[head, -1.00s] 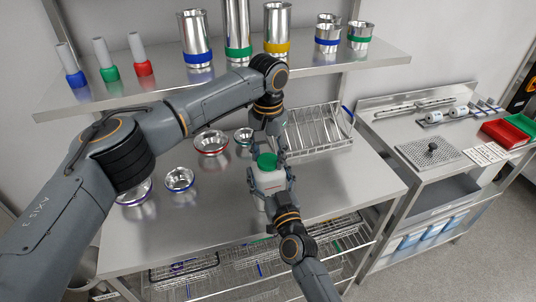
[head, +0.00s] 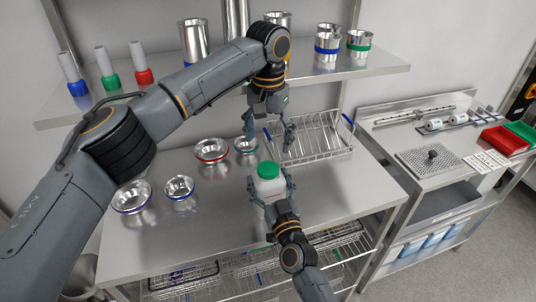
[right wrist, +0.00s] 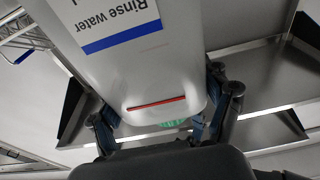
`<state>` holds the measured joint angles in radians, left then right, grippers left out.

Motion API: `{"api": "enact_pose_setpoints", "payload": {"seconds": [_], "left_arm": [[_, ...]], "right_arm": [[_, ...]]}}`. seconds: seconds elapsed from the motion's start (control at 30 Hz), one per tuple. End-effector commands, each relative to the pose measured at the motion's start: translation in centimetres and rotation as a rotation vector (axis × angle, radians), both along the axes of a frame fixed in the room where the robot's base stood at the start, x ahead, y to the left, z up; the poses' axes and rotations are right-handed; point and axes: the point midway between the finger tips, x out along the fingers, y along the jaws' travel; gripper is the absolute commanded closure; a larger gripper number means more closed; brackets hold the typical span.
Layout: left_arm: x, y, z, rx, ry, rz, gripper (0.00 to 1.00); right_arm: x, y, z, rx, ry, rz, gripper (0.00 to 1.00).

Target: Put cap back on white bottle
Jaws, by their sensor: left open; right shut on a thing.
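The white bottle (head: 269,187) is held upright above the steel table, with the green cap (head: 268,170) sitting on its top. How tightly the cap is seated cannot be told. My right gripper (head: 268,188) is shut around the bottle's sides from the front. In the right wrist view the white bottle (right wrist: 150,70) fills the middle, with a "Rinse water" label and a red line. My left gripper (head: 270,140) is open and empty above and behind the cap, with its fingers spread and apart from it.
A wire rack (head: 310,137) stands behind and right of the bottle. Metal bowls with red (head: 211,151), green (head: 246,146) and blue rings (head: 179,188) are to the left. The upper shelf (head: 160,93) holds metal cylinders and colored-base tubes. The table's front right is clear.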

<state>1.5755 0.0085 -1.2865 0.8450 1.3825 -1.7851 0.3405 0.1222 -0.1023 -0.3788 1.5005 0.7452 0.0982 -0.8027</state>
Motion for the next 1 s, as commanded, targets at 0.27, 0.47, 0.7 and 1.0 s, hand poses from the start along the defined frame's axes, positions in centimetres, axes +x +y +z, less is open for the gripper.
{"api": "enact_pose_setpoints", "payload": {"seconds": [0.27, 0.47, 0.7, 1.0], "left_arm": [[0.0, 0.0, 3.6, 0.000, 0.001, 0.001, 0.20], [0.0, 0.0, 4.0, 0.001, 0.002, 0.000, 0.20], [0.0, 0.0, 3.9, 0.000, 0.001, 0.000, 0.20], [0.0, 0.0, 3.9, 0.000, 0.001, 0.000, 0.20]], "right_arm": [[0.0, 0.0, 0.0, 0.000, -0.001, 0.000, 1.00], [0.0, 0.0, 0.0, 0.000, -0.001, 0.000, 1.00], [0.0, 0.0, 0.0, 0.000, -0.001, 0.000, 0.02], [0.0, 0.0, 0.0, 0.000, 0.000, 0.000, 0.00]]}}
